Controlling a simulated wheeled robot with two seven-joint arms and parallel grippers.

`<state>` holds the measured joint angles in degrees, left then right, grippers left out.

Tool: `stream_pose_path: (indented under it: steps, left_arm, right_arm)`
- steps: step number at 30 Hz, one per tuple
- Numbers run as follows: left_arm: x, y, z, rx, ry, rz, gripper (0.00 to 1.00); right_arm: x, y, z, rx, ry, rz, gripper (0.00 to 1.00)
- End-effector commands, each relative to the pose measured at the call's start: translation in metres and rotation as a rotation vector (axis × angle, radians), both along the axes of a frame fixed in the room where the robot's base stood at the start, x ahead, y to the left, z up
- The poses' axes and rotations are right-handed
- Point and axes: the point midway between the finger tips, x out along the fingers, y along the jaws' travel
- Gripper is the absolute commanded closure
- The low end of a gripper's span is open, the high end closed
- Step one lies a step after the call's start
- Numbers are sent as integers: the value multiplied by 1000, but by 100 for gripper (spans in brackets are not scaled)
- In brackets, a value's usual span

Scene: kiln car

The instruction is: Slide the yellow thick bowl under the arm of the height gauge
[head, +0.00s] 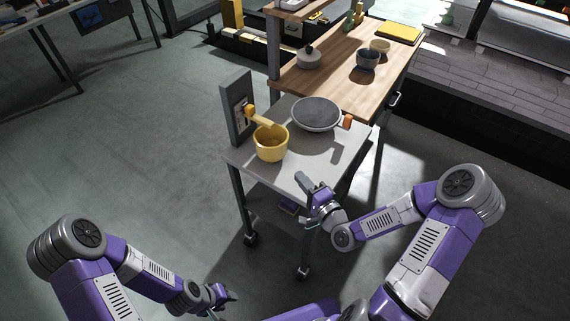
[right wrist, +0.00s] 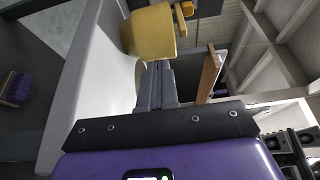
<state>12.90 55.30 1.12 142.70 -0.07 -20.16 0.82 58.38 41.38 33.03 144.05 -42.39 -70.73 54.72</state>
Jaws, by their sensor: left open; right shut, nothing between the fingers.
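The yellow thick bowl (head: 270,147) stands upright on the grey cart top, near its left front edge. The height gauge (head: 238,112) is a dark upright plate at the cart's left edge with a yellow-orange arm (head: 261,119). In the head view the arm's end overlaps the bowl's far rim; I cannot tell how far the bowl is under it. My right gripper (head: 300,177) is shut and empty at the cart's front edge, pointing at the bowl. In the right wrist view its fingertips (right wrist: 157,66) are just short of the bowl (right wrist: 150,33). My left gripper (head: 228,292) is open, low and away from the cart.
A wide grey bowl (head: 316,113) stands right of the yellow bowl, with an orange block (head: 347,121) beside it. A wooden table (head: 340,68) behind carries a lidded pot (head: 309,58) and small bowls. The cart top (head: 303,151) is clear at front right.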

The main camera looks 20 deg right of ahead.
Motion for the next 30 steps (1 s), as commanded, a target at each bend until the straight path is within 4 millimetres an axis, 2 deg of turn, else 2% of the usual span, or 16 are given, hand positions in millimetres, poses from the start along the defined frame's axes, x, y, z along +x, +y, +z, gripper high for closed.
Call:
stream_pose_path:
  steps: [1, 6, 12, 18, 30]
  left_arm:
    - [0, 0, -5, 0, 0, 0, 57]
    - [0, 0, -9, 0, -1, 0, 57]
    - [0, 0, -15, 0, -1, 0, 57]
    - [0, 0, -17, 0, -1, 0, 57]
    - [0, 0, -17, 0, -1, 0, 57]
  right_arm:
    - [12, 5, 0, 0, -6, 4, 100]
    - [48, 13, 1, 0, -4, 2, 100]
    - [78, 20, 1, -1, -1, 0, 100]
    - [91, 24, 1, 0, 2, -1, 100]
    - [93, 22, 1, 0, 2, -4, 100]
